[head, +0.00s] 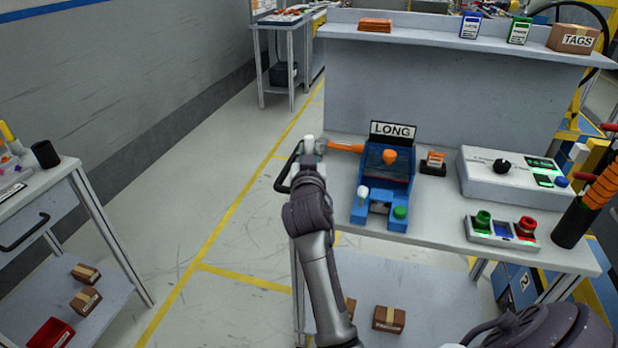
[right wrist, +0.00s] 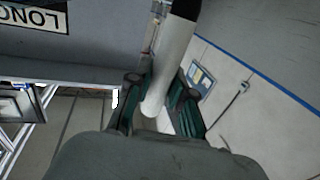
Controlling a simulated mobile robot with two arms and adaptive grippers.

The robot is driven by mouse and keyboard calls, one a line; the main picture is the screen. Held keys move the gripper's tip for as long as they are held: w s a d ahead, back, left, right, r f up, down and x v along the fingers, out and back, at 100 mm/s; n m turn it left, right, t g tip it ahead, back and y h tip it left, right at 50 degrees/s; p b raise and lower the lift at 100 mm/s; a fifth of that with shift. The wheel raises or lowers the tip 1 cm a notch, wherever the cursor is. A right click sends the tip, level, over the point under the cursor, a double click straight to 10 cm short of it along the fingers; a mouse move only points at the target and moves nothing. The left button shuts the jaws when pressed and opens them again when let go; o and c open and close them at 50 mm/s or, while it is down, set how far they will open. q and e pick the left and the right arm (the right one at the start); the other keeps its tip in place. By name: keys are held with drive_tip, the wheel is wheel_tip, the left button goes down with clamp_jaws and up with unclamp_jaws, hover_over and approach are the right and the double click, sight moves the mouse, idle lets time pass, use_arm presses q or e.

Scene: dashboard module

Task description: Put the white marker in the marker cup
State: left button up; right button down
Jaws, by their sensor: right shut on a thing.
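My right gripper (head: 309,160) is at the left end of the bench, left of the blue device with the LONG sign. In the right wrist view, it (right wrist: 158,105) is shut on the white marker (right wrist: 168,72), which has a white barrel and a black part at its far end. In the head view, a small white tip (head: 308,142) shows at the gripper; the rest is hidden. A black cup (head: 45,154) stands on the left cart, far from the gripper. I take it for the marker cup, but its inside cannot be seen. My left gripper is not in view.
The bench (head: 350,215) carries the blue device (head: 370,205), an orange-handled thing (head: 345,146) near the gripper, and a white control box (head: 510,180). The left cart (head: 75,172) holds a tray (head: 14,172) of coloured items. Clear floor (head: 190,210) lies between them.

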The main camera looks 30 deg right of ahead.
drive_tip(key=shift+f+b, duration=0.3)
drive_tip(key=shift+f, duration=2.25)
drive_tip(key=c, duration=1)
unclamp_jaws()
drive_tip(key=shift+c, duration=0.2)
